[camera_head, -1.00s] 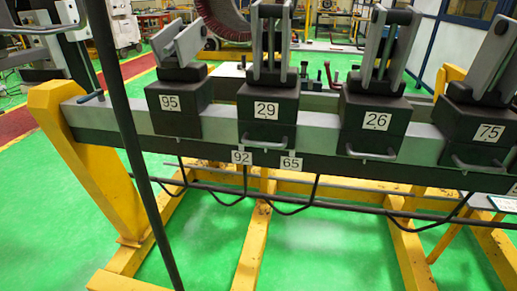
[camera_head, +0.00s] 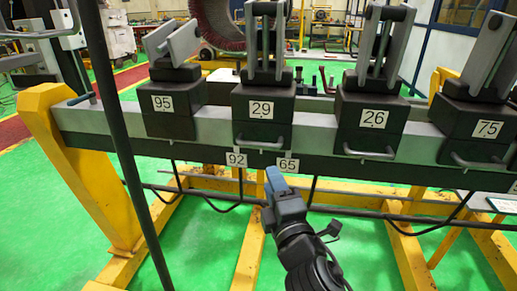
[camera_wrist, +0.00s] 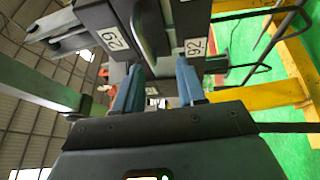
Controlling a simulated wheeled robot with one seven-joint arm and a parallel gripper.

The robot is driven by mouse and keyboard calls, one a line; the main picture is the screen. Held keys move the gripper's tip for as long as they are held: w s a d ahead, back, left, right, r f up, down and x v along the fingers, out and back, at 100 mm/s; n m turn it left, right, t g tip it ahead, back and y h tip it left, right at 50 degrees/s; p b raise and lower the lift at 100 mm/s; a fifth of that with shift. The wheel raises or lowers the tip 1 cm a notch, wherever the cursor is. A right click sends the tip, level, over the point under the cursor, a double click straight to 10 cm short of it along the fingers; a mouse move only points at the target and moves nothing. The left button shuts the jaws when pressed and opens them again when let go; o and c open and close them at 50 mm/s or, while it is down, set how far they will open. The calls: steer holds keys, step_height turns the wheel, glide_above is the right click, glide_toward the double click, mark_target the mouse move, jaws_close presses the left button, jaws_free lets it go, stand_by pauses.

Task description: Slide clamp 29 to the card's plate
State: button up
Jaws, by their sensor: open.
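Clamp 29 (camera_head: 262,125) is a dark block with a grey upright jaw, sitting on the grey rail. Its front handle (camera_head: 262,144) is low on the block. Plates 92 (camera_head: 236,160) and 65 (camera_head: 288,165) are below it on the rail's front, one to each side of its middle. My gripper (camera_head: 272,180) has blue fingers and is below the rail, in front of plate 65.
Clamp 95 (camera_head: 172,110) stands left of clamp 29, clamps 26 (camera_head: 372,120) and 75 (camera_head: 478,130) right. Bare rail (camera_head: 213,125) lies between the blocks. A white card (camera_head: 503,204) at the right edge is unreadable. A dark vertical pole (camera_head: 118,140) crosses the left.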

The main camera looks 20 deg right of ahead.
mark_target(258, 145)
steer(key=shift+n+h, duration=0.3)
steer(key=shift+h, duration=0.1)
steer(key=w+r, duration=0.1)
steer(key=w, duration=0.2)
steer(key=w+r+p, duration=0.1)
steer(key=w, duration=0.3)
steer(key=w+r, duration=0.2)
steer(key=w, duration=0.1)
steer(key=shift+w+d, duration=0.15)
steer(key=shift+w, duration=0.15)
jaws_close()
